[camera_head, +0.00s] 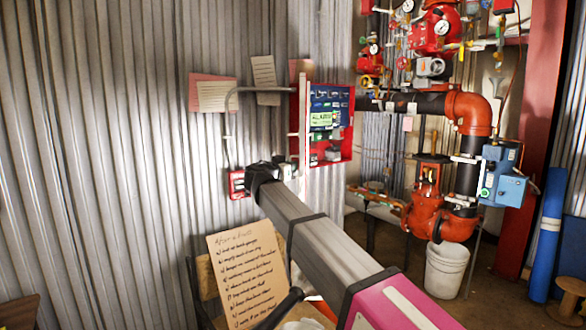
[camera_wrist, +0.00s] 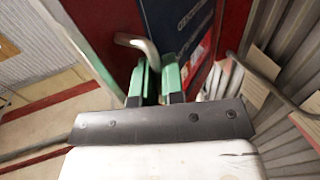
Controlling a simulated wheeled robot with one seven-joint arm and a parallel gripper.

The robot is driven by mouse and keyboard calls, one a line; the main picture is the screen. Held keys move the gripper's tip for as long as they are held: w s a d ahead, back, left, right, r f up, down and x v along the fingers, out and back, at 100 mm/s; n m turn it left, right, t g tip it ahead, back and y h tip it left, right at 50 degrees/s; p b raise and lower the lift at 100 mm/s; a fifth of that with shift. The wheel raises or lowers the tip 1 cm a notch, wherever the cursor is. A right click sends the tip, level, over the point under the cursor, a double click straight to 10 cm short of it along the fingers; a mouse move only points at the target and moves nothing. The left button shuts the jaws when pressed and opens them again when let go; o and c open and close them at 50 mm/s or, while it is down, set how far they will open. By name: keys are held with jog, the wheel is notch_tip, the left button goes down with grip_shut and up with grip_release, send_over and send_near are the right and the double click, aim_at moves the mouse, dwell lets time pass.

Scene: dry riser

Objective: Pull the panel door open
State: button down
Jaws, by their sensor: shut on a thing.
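The red panel box (camera_head: 344,152) is on the corrugated wall near the middle of the head view. Its face shows blue, green and white labels and fittings. A narrow pale upright strip (camera_head: 302,118) at its left side looks like the door edge-on, standing out from the box. My gripper (camera_wrist: 158,82) has its green fingers close around a bent grey metal handle (camera_wrist: 137,42) in the wrist view. A dark blue lettered surface (camera_wrist: 180,22) with red beside it lies just beyond the fingers. In the head view my arm hides the lower part of the grip.
Red valves (camera_head: 430,195) and pipes stand to the right, with a white bucket (camera_head: 445,268) below. A small red box (camera_head: 237,184) and a grey conduit (camera_head: 230,120) are left of the panel. A handwritten board (camera_head: 245,275) stands below my arm.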

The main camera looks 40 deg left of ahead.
jog(key=c, duration=1.2)
grip_release()
jog(key=shift+c, duration=0.2)
jog(key=s, duration=1)
jog(key=shift+s, duration=0.4)
jog(key=shift+a, duration=0.1)
